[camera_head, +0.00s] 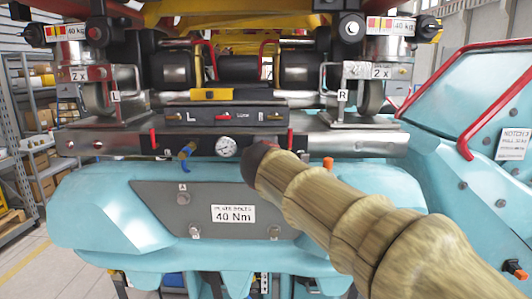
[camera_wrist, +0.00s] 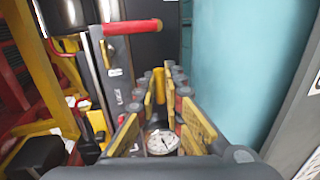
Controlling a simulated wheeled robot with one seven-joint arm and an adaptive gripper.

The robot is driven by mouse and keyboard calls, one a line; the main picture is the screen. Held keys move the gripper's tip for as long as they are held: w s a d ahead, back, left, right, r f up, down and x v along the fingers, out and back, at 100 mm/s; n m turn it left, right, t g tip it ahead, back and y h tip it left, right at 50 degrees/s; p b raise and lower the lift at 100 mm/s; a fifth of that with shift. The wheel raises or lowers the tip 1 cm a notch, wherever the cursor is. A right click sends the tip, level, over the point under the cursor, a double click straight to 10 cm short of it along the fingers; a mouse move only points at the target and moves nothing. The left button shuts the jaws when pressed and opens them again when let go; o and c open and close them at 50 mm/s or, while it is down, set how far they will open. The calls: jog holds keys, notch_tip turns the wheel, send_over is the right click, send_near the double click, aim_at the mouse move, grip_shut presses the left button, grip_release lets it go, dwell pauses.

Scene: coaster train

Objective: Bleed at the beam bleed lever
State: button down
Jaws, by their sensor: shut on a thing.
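A slim yellow lever (camera_wrist: 158,84), which I take for the beam bleed lever, stands between my fingertips in the wrist view. My gripper (camera_wrist: 159,97) has yellow-padded fingers that converge and are shut on it. The round white gauge (camera_head: 227,146) sits on the metal beam (camera_head: 340,144); it also shows low between the fingers in the wrist view (camera_wrist: 162,142). In the head view my wood-patterned arm comes from the lower right and ends just right of the gauge. The arm hides the fingers and their contact there.
Red handles (camera_head: 153,138) (camera_head: 290,138) stand along the beam. A blue fitting (camera_head: 184,153) is left of the gauge. A turquoise body with a 40 Nm plate (camera_head: 234,214) lies below. A turquoise panel (camera_wrist: 245,70) is close on the right in the wrist view.

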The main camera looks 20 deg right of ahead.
dwell(0.3)
jog(key=c, duration=2)
grip_release()
jog(key=shift+o, duration=0.5)
jog(key=v, duration=1.2)
